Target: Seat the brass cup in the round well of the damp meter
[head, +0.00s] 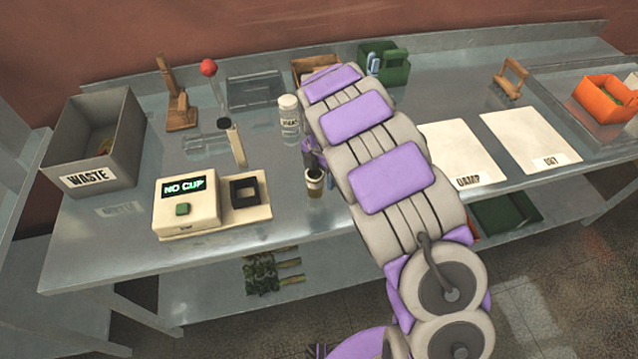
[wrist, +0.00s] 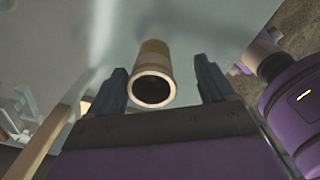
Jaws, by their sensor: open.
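The damp meter (head: 172,221) is a cream box at the front left of the bench, with a lit display reading "NO CUP". A dark square holder (head: 244,190) sits on its right side; its well looks empty. The brass cup (head: 314,186) stands near the bench's front edge, right of the meter. In the wrist view the cup (wrist: 154,68) shows a pale rim and dark inside, between the fingertips with gaps on both sides. My gripper (wrist: 160,85) is open around the cup. In the head view my gripper (head: 312,158) is small and partly hidden by my arm.
A grey waste bin (head: 95,145) stands at the left. A tall cream stick-like block (head: 236,147) and a white jar (head: 288,116) stand behind the meter and cup. Pale mats, one labelled "DAMP" (head: 458,150), lie to the right. Bench between meter and cup is clear.

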